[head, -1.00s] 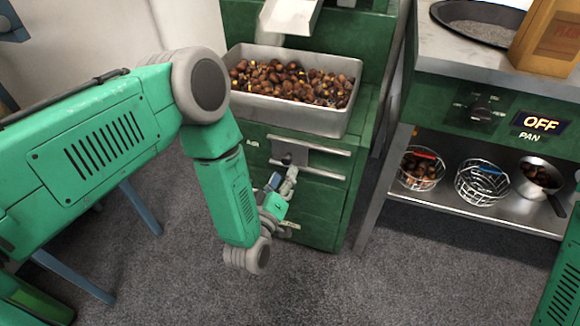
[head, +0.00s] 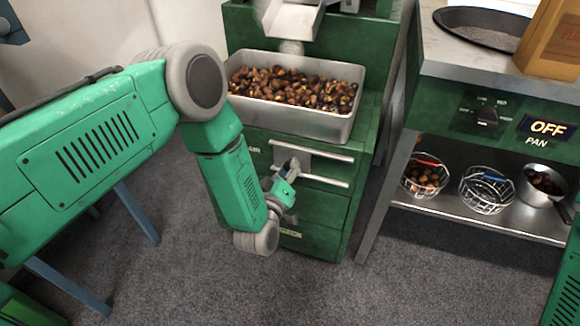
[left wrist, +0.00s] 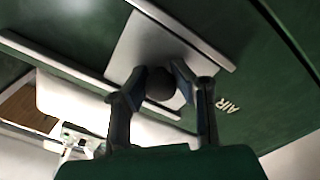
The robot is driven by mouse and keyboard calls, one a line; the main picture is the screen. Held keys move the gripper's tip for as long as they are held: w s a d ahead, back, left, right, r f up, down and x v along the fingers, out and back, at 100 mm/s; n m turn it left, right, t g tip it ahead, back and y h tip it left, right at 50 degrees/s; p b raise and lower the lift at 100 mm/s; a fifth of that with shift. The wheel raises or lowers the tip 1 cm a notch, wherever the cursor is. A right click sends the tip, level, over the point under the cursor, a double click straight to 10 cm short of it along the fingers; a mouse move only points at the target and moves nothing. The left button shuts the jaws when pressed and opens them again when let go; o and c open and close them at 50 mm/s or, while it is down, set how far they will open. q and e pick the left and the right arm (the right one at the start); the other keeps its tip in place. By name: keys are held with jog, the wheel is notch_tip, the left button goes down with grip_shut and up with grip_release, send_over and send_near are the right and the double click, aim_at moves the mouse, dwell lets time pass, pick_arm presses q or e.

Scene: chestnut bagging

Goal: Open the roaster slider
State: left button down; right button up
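The roaster slider (head: 320,167) is a grey metal plate between two horizontal rails on the green roaster front, beside the word AIR. In the left wrist view the slider plate (left wrist: 150,45) shows with its round dark knob (left wrist: 160,85). My left gripper (head: 291,168) is at the slider in the head view and hides the knob there. In the left wrist view my left gripper's fingertips (left wrist: 161,75) sit on either side of the knob and appear closed against it. My right gripper is out of view.
A metal tray (head: 335,128) of chestnuts stands on the roaster just above the slider, under a chute (head: 291,20). A bench with a knob and OFF sign (head: 548,128) is at right; baskets (head: 486,190) and a pan (head: 542,180) sit on its shelf.

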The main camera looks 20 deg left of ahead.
aim_at(325, 167)
pick_arm(q)
jog(key=shift+d, duration=0.15)
jog(key=d, duration=0.8)
jog(key=shift+s+d, duration=0.15)
jog(key=shift+d, duration=0.15)
jog(key=shift+a, duration=0.15)
jog(key=c, duration=1.3)
grip_release()
jog(key=shift+a, duration=0.15)
jog(key=shift+s, duration=0.15)
jog(key=shift+s, duration=0.3)
jog(key=s, duration=1.1)
jog(key=shift+a, duration=0.15)
jog(key=shift+f, duration=0.1)
